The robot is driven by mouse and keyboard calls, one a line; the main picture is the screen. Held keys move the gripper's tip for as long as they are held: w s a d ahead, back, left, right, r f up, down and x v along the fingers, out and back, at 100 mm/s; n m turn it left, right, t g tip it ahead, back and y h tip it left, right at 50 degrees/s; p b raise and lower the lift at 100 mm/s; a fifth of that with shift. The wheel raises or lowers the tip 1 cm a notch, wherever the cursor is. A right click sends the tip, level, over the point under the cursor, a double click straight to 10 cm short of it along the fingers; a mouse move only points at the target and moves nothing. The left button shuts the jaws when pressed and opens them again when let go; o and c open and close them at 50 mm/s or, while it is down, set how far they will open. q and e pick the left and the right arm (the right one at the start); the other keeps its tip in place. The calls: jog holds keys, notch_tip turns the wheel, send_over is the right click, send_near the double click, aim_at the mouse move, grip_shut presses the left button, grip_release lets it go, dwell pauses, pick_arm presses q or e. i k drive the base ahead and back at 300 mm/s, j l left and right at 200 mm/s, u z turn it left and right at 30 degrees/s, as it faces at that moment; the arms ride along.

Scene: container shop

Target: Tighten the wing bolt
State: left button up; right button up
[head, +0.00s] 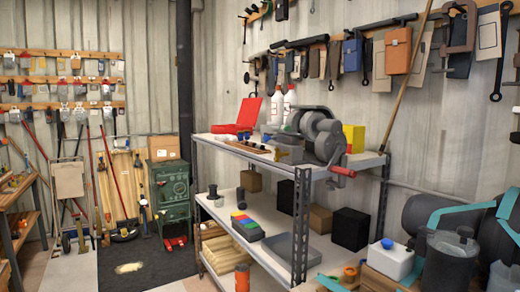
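On the top shelf of the grey metal rack (228,148) stands a dark grey machine (325,135) with round housings and a red-handled crank (342,171) at its lower right. A small brass-coloured piece (290,155) shows at the machine's front left. It may be the wing bolt, but it is too small to tell its shape or how far it is screwed in. Neither of my grippers shows in the head view.
A red open case (242,115), white bottles (289,101) and a yellow box (354,138) share the top shelf. Tanks with teal bars (455,212) and a grey canister (450,262) crowd the lower right.

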aim_at(278, 154)
jog(key=i+j+u, duration=0.2)
jog(key=i+u, duration=0.65)
jog(key=i, duration=0.1)
